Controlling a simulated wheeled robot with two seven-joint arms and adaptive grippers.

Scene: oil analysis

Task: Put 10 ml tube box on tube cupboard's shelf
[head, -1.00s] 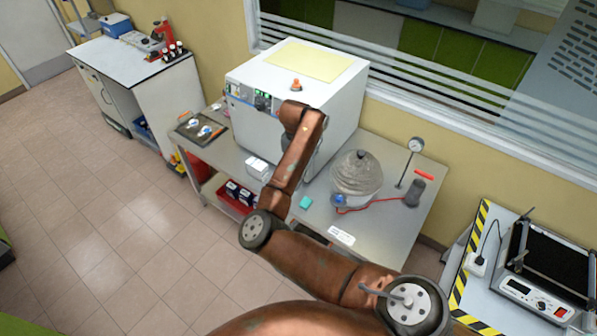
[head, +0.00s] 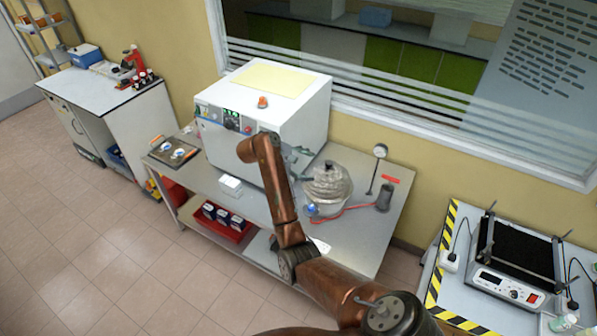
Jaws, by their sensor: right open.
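I cannot make out a 10 ml tube box or a tube cupboard for certain. A small white box (head: 230,186) sits on the metal table in front of the oven. My right arm comes in from the bottom and reaches up in front of the oven. My right gripper (head: 300,158) is partly hidden behind its own arm. Its grey fingers show between the oven and the wrapped pot, open, with nothing seen in them. My left gripper is out of view.
A white oven (head: 270,88) stands on a metal table (head: 350,245) beside a wrapped pot (head: 327,188) and a gauge stand (head: 376,170). Below is a red tray (head: 240,236) with several small boxes. A white cabinet (head: 95,82) stands left. Floor at lower left is clear.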

